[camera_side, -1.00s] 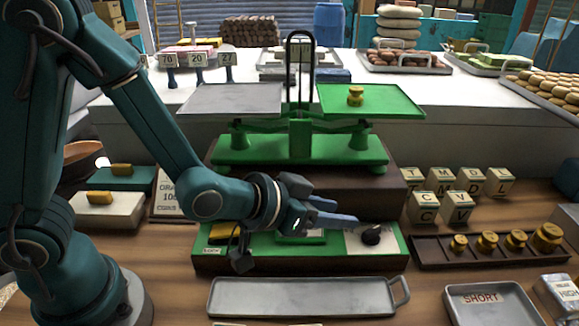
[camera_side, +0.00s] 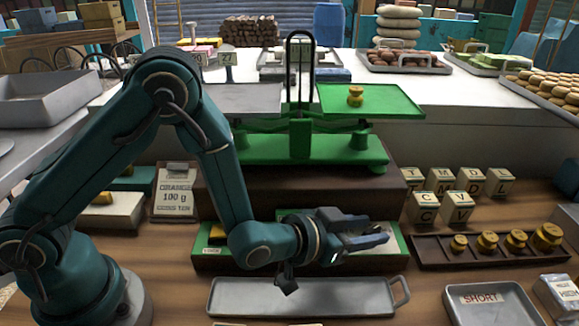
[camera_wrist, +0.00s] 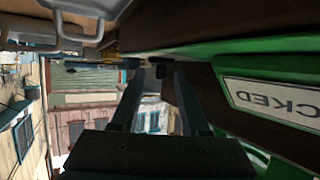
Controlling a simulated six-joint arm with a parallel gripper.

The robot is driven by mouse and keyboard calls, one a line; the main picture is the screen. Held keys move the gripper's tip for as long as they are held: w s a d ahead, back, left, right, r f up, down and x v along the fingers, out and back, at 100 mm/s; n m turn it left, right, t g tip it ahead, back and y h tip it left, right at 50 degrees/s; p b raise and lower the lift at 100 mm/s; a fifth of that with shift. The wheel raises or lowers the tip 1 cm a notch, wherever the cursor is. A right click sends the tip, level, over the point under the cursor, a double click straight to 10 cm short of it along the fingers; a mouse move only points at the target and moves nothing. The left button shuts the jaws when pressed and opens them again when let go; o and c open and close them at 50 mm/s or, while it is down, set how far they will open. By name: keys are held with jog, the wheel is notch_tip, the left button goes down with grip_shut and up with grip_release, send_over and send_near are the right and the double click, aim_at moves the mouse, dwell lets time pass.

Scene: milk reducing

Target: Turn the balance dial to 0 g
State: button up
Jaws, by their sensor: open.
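The balance's green control box (camera_side: 205,262) stands in front of the green balance (camera_side: 300,150). The black dial at the box's right end is mostly or wholly covered by my gripper (camera_side: 377,230) in the side view. My gripper is open, low over that right end, with its fingers pointing right. In the wrist view my gripper (camera_wrist: 155,73) has a small dark shape by its fingertips, perhaps the dial; I cannot tell whether the fingers touch it. The dial's reading is not visible. A white label ending in "CKED" (camera_wrist: 275,103) shows upside down on green at the right.
A brass weight (camera_side: 355,96) sits on the balance's right pan (camera_side: 390,103); the left pan (camera_side: 245,98) looks empty. A metal tray (camera_side: 300,297) lies just in front of the box. Lettered blocks (camera_side: 425,207) and a rack of brass weights (camera_side: 450,250) stand to the right.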

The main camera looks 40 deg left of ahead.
jog(key=shift+w+f, duration=0.1)
grip_shut()
jog(key=shift+d+y, duration=0.1)
jog(key=shift+y, duration=0.2)
jog(key=shift+n, duration=0.4)
jog(key=shift+d+n+y, duration=0.15)
jog(key=shift+n+y, duration=0.85)
jog(key=shift+y, duration=0.4)
